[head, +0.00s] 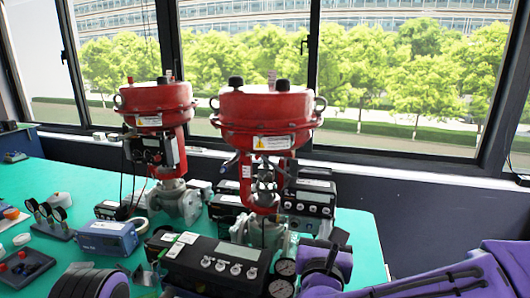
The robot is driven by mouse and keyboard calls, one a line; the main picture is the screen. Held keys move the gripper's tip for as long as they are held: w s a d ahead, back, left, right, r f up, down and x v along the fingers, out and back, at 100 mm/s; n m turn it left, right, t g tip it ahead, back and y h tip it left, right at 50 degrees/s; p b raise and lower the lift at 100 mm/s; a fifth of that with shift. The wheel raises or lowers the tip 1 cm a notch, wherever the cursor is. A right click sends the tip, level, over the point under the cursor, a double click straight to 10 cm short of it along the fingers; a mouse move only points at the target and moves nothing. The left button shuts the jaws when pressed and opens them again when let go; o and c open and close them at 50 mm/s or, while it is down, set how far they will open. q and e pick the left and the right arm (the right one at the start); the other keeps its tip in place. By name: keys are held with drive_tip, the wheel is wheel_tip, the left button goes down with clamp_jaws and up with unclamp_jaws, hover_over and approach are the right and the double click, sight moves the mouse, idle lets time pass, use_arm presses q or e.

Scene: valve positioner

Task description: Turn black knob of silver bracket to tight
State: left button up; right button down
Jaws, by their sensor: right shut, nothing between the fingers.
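A small silver bracket (146,276) appears at the lower middle-left, beside the left end of the black positioner box (218,262). A dark part that may be its black knob shows against it, but it is too small to tell its setting. My right gripper (338,239) is shut and empty, right of the box and the gauges, well apart from the bracket. Its fingers are small and partly hidden by my purple wrist. A purple and black part of my left arm shows at the bottom left; its gripper fingers do not show.
Two red valve actuators (265,113) stand on the green table (70,178). Two round gauges (284,267) sit at the front. A blue-grey instrument (107,237), small gauges on a stand (47,218) and a dark tray (20,272) are on the left. Windows close off the back.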

drive_tip(key=shift+w+d+f, duration=0.1)
drive_tip(key=shift+w+d, duration=0.1)
drive_tip(key=shift+w, duration=0.45)
